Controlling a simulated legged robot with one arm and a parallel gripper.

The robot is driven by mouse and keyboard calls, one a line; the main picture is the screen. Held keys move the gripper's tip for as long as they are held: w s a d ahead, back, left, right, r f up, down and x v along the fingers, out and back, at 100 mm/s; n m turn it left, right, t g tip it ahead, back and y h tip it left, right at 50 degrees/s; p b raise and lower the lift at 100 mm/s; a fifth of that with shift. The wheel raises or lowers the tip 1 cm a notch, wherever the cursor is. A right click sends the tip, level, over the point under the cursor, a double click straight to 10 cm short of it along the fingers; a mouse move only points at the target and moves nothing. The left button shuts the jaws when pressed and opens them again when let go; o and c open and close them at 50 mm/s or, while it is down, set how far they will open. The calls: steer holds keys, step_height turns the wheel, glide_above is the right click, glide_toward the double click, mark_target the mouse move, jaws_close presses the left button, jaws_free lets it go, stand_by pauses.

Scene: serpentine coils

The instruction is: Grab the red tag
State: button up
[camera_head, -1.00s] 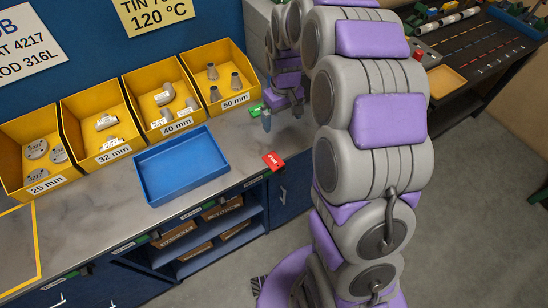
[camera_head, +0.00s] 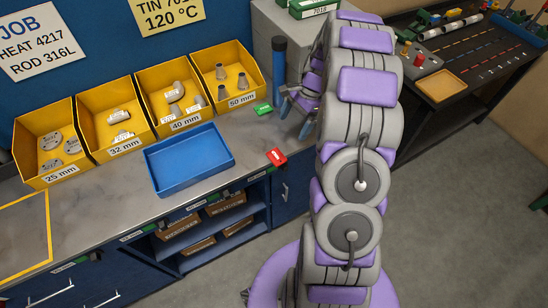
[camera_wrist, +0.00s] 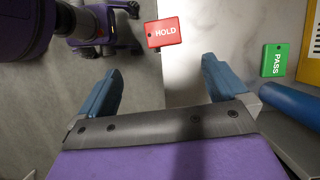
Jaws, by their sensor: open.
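The red tag (camera_head: 277,157) lies at the front edge of the bench, right of the blue tray. In the wrist view the red tag (camera_wrist: 164,32) reads HOLD and seems to stick out over the bench edge. My gripper (camera_wrist: 160,86) is open and empty, its two blue fingers spread wide. The tag shows beyond the fingertips, roughly centred between them, apart from both. In the head view my gripper (camera_head: 287,100) is partly hidden by my arm, above the bench behind the red tag.
A green PASS tag (camera_head: 263,108) lies farther back; it also shows in the wrist view (camera_wrist: 274,60). A dark blue cylinder (camera_head: 279,75) stands near my gripper. The blue tray (camera_head: 189,183) and yellow bins (camera_head: 240,107) are left. Bench around the red tag is clear.

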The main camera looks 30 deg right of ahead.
glide_toward(277, 156)
steer(key=shift+s+a+f+b, duration=0.2)
steer(key=shift+f+b, duration=0.05)
steer(key=shift+f, duration=0.1)
steer(key=shift+s+a+f+b, duration=0.15)
steer(key=shift+f+b, duration=0.05)
steer(key=shift+f, duration=0.2)
steer(key=shift+w+b+x, duration=0.15)
steer(key=shift+b+x, duration=0.15)
steer(key=shift+x, duration=1.2)
steer(key=shift+w+b+x, duration=0.2)
steer(key=shift+b+x, duration=0.1)
steer(key=shift+x, duration=1.25)
steer(key=c, duration=1.1)
steer(key=shift+o, duration=0.2)
steer(key=shift+d, duration=0.1)
